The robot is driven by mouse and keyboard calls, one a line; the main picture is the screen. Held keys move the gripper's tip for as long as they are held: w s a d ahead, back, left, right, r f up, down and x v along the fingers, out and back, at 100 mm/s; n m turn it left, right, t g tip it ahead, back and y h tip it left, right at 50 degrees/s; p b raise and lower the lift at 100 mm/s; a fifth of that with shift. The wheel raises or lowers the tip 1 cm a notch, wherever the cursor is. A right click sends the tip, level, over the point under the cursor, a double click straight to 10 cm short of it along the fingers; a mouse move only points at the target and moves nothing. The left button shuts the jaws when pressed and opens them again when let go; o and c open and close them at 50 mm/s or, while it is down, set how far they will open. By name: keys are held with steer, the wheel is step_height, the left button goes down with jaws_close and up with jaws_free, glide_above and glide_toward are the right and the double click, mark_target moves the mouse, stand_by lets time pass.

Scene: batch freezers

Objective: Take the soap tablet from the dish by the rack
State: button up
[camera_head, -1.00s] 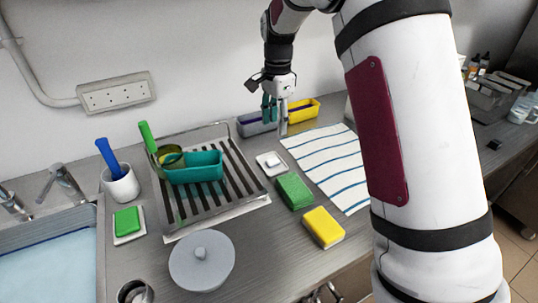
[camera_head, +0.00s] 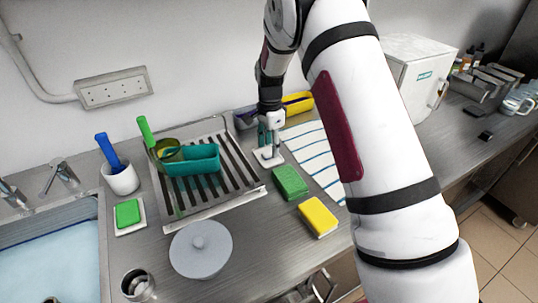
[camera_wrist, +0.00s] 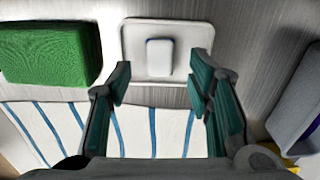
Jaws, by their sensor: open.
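The soap tablet (camera_wrist: 159,57) is a small white block lying on a square white dish (camera_wrist: 136,32), seen in the wrist view at top centre. In the head view the dish (camera_head: 268,160) sits just right of the drying rack (camera_head: 215,210), partly hidden by my gripper. My gripper (camera_head: 269,150) points down over the dish. In the wrist view my gripper (camera_wrist: 160,88) is open, its teal-padded fingers apart on either side of the tablet's near end. Nothing is between the pads except the view of the tablet. The head view does not clearly show the tablet.
A striped cloth (camera_head: 316,155) lies to the right. Grey and yellow bins (camera_head: 297,103) stand behind. A lidded pot (camera_head: 200,250) stands in front of the rack.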

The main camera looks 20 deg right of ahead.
steer(key=shift+f, duration=1.1)
steer(key=c, duration=1)
